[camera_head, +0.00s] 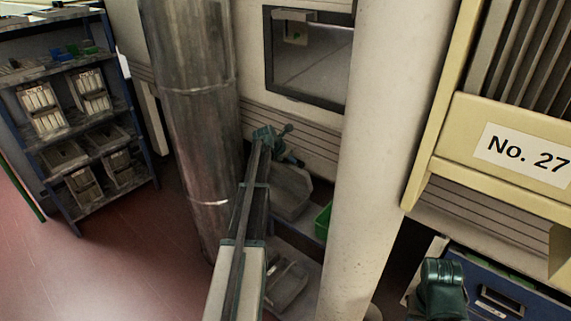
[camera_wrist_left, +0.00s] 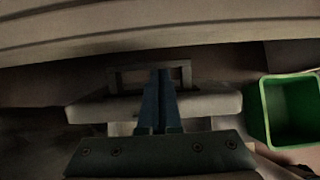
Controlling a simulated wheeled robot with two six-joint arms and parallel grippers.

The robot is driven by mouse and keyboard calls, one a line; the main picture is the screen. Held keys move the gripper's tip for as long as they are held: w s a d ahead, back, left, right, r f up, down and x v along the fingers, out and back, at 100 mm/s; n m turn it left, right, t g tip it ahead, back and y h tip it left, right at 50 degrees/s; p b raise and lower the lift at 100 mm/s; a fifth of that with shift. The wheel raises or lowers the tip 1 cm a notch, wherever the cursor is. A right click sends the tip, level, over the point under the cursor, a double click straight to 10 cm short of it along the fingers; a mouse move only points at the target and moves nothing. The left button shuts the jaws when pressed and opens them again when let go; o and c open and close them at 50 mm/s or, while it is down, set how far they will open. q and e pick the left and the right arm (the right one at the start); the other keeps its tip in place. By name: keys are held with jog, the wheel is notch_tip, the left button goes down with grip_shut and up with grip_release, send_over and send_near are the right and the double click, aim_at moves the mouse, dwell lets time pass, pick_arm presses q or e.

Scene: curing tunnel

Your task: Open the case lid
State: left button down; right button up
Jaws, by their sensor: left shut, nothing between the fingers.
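My left gripper (camera_head: 287,146) is at the end of my left arm, between the metal column and the pale post. Its two fingers are together in the left wrist view (camera_wrist_left: 159,85), with nothing between them. A pale grey case-like body (camera_wrist_left: 212,104) with a dark frame-shaped handle (camera_wrist_left: 120,75) lies behind the fingers, partly hidden by them. I cannot tell whether they touch it. A grey bin-like thing (camera_head: 290,195) shows below the gripper in the head view. I cannot tell for sure which thing is the case, and no open lid shows.
A round metal column (camera_head: 192,110) stands left of the arm and a pale post (camera_head: 385,120) right of it. A green bin (camera_wrist_left: 285,112) sits to the right. A ribbed panel (camera_wrist_left: 160,30) spans above. A shelf rack (camera_head: 75,110) stands far left, beside clear red floor.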

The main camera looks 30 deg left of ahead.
pick_arm(q)
jog(key=shift+w+d+f, duration=0.1)
jog(key=shift+w+f, duration=0.05)
jog(key=shift+w, duration=1)
jog(key=shift+w+d+f, duration=0.1)
jog(key=shift+w, duration=1)
jog(key=shift+b, duration=0.3)
jog(key=p+v, duration=1)
jog(key=v, duration=0.3)
jog(key=shift+s+r+p, duration=0.15)
jog(key=shift+r+p, duration=0.15)
jog(key=shift+a, duration=0.1)
